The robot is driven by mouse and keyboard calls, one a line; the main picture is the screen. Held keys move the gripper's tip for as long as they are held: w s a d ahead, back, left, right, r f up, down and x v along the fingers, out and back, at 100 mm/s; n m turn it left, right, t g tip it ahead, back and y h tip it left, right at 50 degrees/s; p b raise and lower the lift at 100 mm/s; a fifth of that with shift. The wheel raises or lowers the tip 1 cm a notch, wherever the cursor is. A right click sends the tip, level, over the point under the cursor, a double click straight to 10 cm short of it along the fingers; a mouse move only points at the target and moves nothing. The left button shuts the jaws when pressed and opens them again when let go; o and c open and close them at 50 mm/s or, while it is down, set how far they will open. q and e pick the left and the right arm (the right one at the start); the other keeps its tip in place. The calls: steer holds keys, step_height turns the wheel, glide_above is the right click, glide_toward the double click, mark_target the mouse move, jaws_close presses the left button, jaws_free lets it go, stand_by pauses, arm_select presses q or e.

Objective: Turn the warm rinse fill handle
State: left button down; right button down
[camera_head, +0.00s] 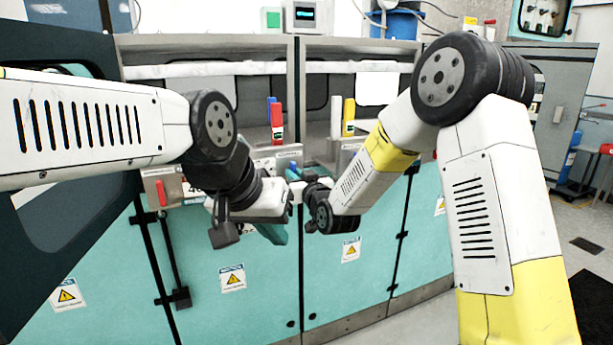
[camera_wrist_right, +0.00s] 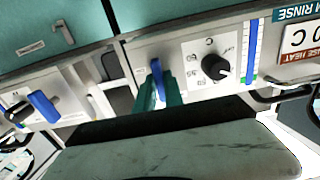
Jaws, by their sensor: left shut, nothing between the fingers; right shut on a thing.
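In the right wrist view a blue handle (camera_wrist_right: 156,72) stands on a pale panel. The teal fingers of my right gripper (camera_wrist_right: 156,92) are shut on it, covering part of it. Its label is not readable, but a sign ending in "RINSE" shows at the right edge. In the head view my right gripper (camera_head: 291,174) is at the front of the teal machine, and the handle is hidden by my arms. My left gripper (camera_head: 273,233) is lower, shut and empty, pointing downward in front of the teal doors.
In the right wrist view a black knob (camera_wrist_right: 215,66) with a printed dial is right of the held handle. A second blue handle (camera_wrist_right: 43,106) is at left. In the head view a red handle (camera_head: 161,192) is left, and red (camera_head: 277,117) and yellow (camera_head: 348,112) upright pieces stand behind.

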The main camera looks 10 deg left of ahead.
steer(key=shift+f, duration=0.1)
steer(key=c, duration=1.4)
jaws_free()
steer(key=shift+c, duration=0.2)
steer(key=v, duration=0.7)
steer(key=shift+s+d, duration=0.25)
steer(key=shift+s, duration=0.1)
